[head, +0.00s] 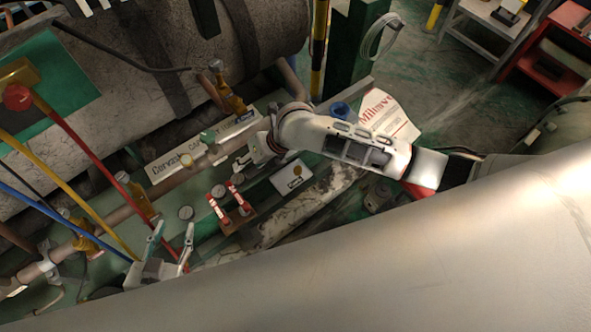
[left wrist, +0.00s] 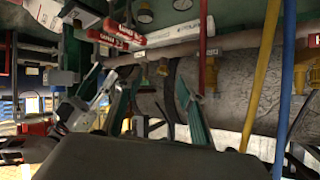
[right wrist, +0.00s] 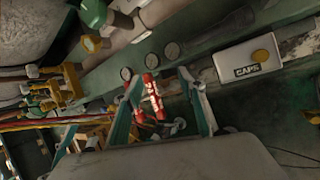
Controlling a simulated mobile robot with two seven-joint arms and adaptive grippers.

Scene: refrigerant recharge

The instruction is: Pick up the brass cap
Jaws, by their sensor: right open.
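The brass cap (head: 297,171) sits on a white plate (head: 286,187) right of the two red valve handles. In the right wrist view the cap (right wrist: 260,56) rests on the plate, which is labelled CAPS (right wrist: 236,70). My right gripper (right wrist: 162,108) is open and empty, with the cap and plate outside its fingers to the right. In the head view my right gripper (head: 247,160) is partly hidden by its own wrist, up and left of the cap. My left gripper (head: 172,238) is open and empty, well left of the cap; its spread fingers show in the left wrist view (left wrist: 153,105).
Two red handles (head: 228,203) stand between my left gripper and the cap plate. Red, yellow and blue hoses (head: 60,160) run at the left. A large grey tank (head: 150,70) lies behind. A pale pipe (head: 310,207) runs just in front of the plate.

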